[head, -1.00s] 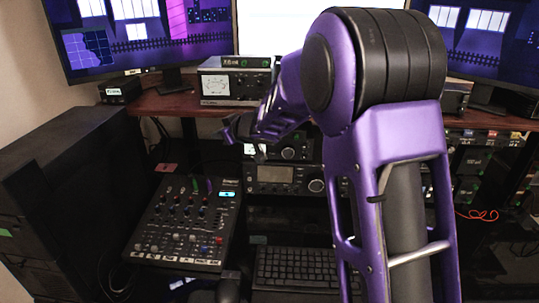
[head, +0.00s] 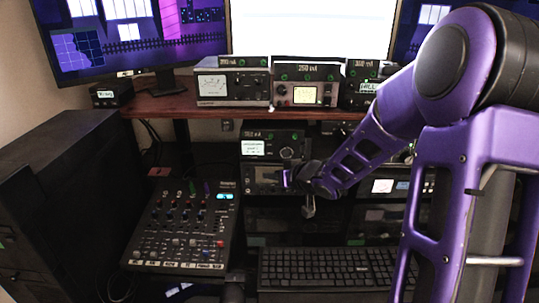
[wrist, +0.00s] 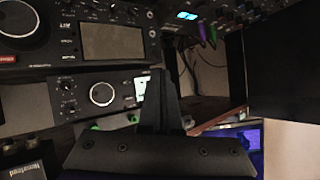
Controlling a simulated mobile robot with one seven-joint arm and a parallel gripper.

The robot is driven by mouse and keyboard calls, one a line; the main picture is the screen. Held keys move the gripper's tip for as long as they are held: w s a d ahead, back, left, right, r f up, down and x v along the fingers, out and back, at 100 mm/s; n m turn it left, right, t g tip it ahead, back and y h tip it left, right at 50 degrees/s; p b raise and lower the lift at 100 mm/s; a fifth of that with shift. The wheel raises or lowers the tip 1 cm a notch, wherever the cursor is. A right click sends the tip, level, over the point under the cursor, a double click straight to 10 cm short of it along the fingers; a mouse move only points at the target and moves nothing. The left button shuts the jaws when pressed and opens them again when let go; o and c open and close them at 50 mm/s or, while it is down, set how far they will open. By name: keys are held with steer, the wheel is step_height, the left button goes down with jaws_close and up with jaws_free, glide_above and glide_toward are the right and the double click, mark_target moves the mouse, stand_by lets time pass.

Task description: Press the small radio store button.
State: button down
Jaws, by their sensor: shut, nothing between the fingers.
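The small radio (head: 266,146) is a dark unit with a lit white display and a round knob, under the wooden shelf. It also shows in the wrist view (wrist: 72,98), where the scene appears upside down. Its store button cannot be picked out; the labels are too small to read. A larger radio (head: 262,181) with a grey screen sits directly below it. My gripper (head: 288,178) is shut and empty in front of the larger radio and hides part of it. In the wrist view my fingers (wrist: 160,85) overlap the edge of the small radio's display; contact cannot be told.
A mixer (head: 183,228) lies at the left, and a keyboard (head: 328,268) lies below my arm. Several meter boxes, including a white-faced one (head: 231,87), stand on the shelf (head: 180,105). More equipment (head: 390,187) sits to the right, partly behind my arm.

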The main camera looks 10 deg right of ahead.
steer(key=shift+w, duration=0.1)
steer(key=p, duration=0.2)
glide_toward(270, 153)
steer(key=w+a+f, duration=0.3)
steer(key=a+f, duration=0.1)
steer(key=shift+w, duration=0.25)
steer(key=shift+a, duration=0.15)
steer(key=shift+w+r+p, duration=0.1)
steer(key=shift+p, duration=0.35)
stand_by(1.3)
steer(key=shift+w+p, duration=0.3)
